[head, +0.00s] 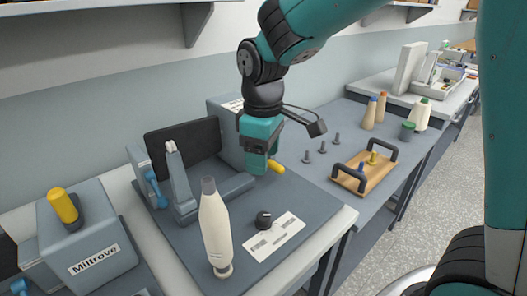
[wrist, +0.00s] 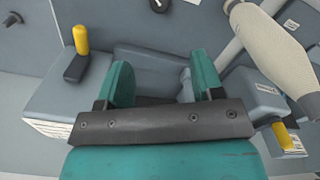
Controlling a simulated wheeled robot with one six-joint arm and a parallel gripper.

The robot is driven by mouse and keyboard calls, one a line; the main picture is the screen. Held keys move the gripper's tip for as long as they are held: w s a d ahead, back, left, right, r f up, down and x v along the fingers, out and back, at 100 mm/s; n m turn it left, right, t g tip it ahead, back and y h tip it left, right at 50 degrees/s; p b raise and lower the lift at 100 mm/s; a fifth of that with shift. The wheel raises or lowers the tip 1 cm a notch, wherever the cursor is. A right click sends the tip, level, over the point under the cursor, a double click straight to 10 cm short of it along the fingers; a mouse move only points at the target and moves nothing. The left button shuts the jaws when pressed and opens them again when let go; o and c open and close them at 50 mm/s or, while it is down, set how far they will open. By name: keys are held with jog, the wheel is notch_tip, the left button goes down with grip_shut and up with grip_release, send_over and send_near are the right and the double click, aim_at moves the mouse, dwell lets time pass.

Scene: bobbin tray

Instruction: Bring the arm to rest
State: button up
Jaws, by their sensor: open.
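My gripper (head: 258,162) hangs at the end of my teal arm, above the grey machine with the dark panel (head: 184,146). In the wrist view my gripper (wrist: 163,82) shows two teal fingers spread apart with nothing between them. A cream bobbin (head: 215,230) with a grey tip stands upright on the grey machine base, in front of the gripper and apart from it. The bobbin also shows at the upper right of the wrist view (wrist: 275,45). A yellow-handled lever (head: 275,167) is close beside the fingers in the head view.
A wooden tray (head: 350,184) with dark handles holds small coloured pegs on the bench to the right. Several bobbins (head: 420,115) stand behind it. A black knob (head: 263,220) and a white label lie near the cream bobbin. Another machine (head: 85,240) stands at left.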

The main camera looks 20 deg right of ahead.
jog(key=shift+r, duration=0.3)
jog(key=s+a+r+m+y, duration=0.1)
jog(key=s+a+y, duration=0.1)
jog(key=s, duration=0.7)
jog(key=s+a+r+m+y, duration=0.1)
jog(key=s+a+y, duration=0.1)
jog(key=s, duration=0.7)
jog(key=shift+s+a+r, duration=0.25)
jog(key=shift+s+r, duration=0.15)
